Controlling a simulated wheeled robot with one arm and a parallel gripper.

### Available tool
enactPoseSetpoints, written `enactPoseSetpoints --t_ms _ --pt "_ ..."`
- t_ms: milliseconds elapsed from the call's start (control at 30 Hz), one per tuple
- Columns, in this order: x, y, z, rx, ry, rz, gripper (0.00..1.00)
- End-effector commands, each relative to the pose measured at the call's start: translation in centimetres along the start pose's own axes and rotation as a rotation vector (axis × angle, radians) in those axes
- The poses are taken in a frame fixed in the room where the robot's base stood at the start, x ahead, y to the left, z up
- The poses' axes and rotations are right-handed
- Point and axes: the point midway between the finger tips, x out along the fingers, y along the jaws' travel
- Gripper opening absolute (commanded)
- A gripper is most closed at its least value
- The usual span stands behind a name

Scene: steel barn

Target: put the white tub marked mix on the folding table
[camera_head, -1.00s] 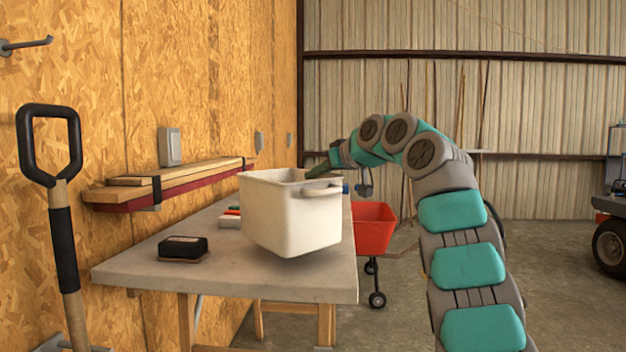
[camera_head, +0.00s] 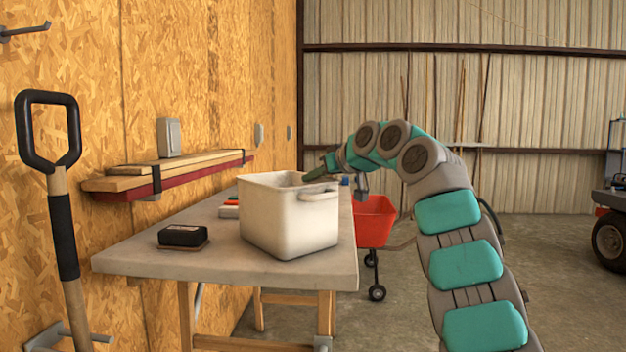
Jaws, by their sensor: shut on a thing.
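A white tub (camera_head: 287,220) is upright over the middle of a grey-topped table (camera_head: 125,262) with wooden legs. Its base appears to be on or very close to the tabletop; I see no clear gap. No "mix" mark shows on the sides facing me. My gripper (camera_head: 318,173) is at the tub's far right rim, shut on the tub. Its fingertips are small and partly hidden by the rim.
A dark brush-like block (camera_head: 183,235) lies at the table's front left. Small red and white items (camera_head: 230,208) lie behind the tub's left side. A wall shelf (camera_head: 165,180) holds boards. A red cart (camera_head: 374,222) stands beyond the table's right edge. A shovel (camera_head: 62,200) stands at left.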

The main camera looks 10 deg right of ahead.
Motion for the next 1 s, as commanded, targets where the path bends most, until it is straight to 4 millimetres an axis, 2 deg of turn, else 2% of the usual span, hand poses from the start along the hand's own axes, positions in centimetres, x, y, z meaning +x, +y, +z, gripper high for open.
enactPoseSetpoints --t_ms 200,233,467,767,867,1000 --pt "0.0 0.0 0.0 0.000 0.002 -0.001 0.00" --pt "0.0 0.0 0.0 -0.001 0.001 0.000 0.09" --pt "0.0 0.0 0.0 0.000 0.000 -0.001 0.35" --pt "-0.1 0.0 0.0 0.000 0.000 -0.001 0.36" --pt "-0.9 0.0 0.1 -0.001 0.001 0.000 0.36" --pt "-3.1 0.0 0.2 -0.003 0.004 0.001 0.36"
